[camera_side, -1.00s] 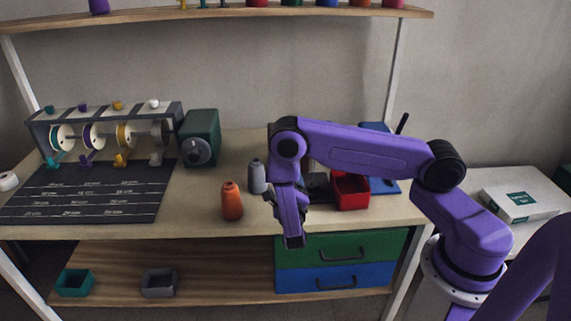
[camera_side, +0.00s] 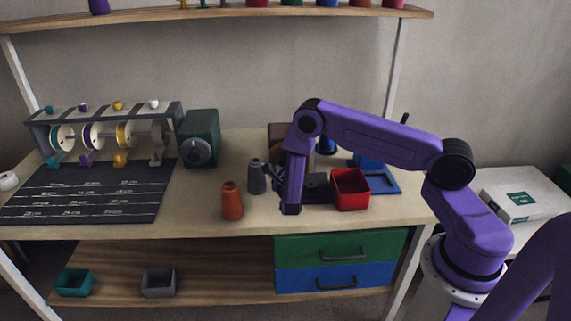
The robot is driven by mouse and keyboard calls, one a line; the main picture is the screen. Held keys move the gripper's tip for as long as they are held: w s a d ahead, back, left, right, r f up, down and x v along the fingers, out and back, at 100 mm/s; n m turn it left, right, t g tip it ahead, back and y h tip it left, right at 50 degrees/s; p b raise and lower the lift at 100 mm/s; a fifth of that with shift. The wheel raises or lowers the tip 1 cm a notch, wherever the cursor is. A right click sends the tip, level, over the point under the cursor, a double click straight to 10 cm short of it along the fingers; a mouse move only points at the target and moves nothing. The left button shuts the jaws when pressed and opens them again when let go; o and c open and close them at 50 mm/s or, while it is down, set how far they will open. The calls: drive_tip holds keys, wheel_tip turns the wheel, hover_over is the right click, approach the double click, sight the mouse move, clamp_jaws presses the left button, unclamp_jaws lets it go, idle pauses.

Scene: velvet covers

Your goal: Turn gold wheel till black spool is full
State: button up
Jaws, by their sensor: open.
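A gold-marked wheel (camera_side: 124,135) sits in the grey rack at the left, third in a row of wheels. A gold knob (camera_side: 118,105) is above it and a gold clip-like piece (camera_side: 120,160) is below. I cannot clearly make out a black spool. My gripper (camera_side: 272,177) is open, small in view and partly hidden by my wrist. It points left, close beside the grey cone; I cannot tell whether they touch.
A green box with a grey dial (camera_side: 198,152) is beside the rack. A red bin (camera_side: 350,189) and a blue stand (camera_side: 383,180) are to the right. A dark ruled mat (camera_side: 90,194) covers the left bench.

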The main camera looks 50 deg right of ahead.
drive_tip(key=c, duration=1)
drive_tip(key=shift+m, duration=0.3)
drive_tip(key=m, duration=1.3)
drive_tip(key=shift+s, duration=0.1)
drive_tip(key=m, duration=0.4)
drive_tip(key=shift+d, duration=0.1)
drive_tip(key=m, duration=0.4)
drive_tip(key=shift+m, duration=0.3)
drive_tip(key=m, duration=0.4)
drive_tip(key=shift+s+f+m, duration=0.1)
drive_tip(key=shift+f+m, duration=0.05)
drive_tip(key=shift+m, duration=2.05)
